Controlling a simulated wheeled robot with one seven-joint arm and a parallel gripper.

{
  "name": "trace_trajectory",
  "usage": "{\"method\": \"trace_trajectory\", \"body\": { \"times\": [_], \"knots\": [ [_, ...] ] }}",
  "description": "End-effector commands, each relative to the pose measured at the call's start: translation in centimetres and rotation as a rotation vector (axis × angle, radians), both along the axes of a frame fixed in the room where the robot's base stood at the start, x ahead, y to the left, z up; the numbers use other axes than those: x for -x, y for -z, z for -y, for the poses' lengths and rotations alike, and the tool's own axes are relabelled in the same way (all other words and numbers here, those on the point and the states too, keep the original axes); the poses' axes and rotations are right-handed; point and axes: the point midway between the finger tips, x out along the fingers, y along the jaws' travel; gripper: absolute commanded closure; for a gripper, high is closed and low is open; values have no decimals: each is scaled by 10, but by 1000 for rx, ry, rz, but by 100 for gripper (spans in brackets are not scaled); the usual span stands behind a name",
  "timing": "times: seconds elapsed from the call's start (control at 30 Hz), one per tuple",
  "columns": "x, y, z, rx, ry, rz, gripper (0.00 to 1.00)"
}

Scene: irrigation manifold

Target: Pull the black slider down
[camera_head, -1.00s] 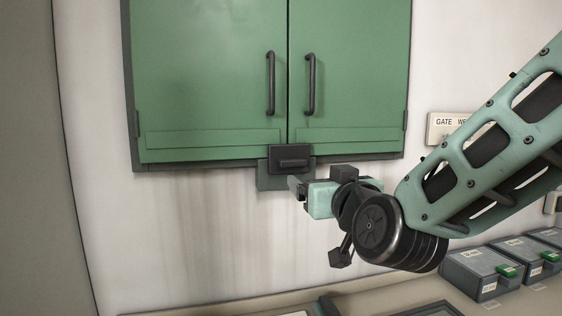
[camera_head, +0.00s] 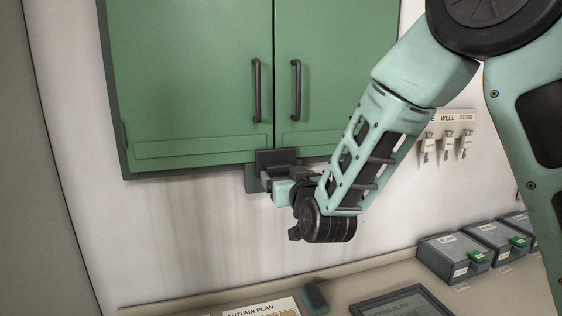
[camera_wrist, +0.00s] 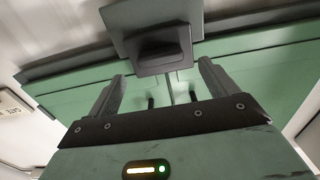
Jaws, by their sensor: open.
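The black slider (camera_head: 275,157) is a dark plate with a raised block, set at the bottom edge of the green cabinet (camera_head: 190,85) where its two doors meet. In the wrist view the slider (camera_wrist: 160,45) is at the top centre, its block facing me. My gripper (camera_head: 267,180) is just below the slider in the head view, and partly hides the mount under it. In the wrist view my gripper (camera_wrist: 162,76) is open and empty. Its two fingers stand left and right of the slider's line, with the tips short of the block; contact cannot be told.
Two dark door handles (camera_head: 257,90) hang above the slider. The counter below holds an Autumn Plan sheet (camera_head: 262,309), a dark framed board (camera_head: 402,303) and several grey boxes (camera_head: 455,258) at right. Keys hang under a sign (camera_head: 450,117) on the right wall.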

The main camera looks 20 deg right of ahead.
Motion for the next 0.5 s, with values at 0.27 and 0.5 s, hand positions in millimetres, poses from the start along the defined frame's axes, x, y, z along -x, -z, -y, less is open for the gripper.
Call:
{"method": "trace_trajectory", "body": {
  "times": [0.27, 0.5],
  "knots": [
    [-42, -2, 0, 0, 1, 0, 15],
    [-51, -1, 0, 0, 1, 0, 15]
  ]
}}
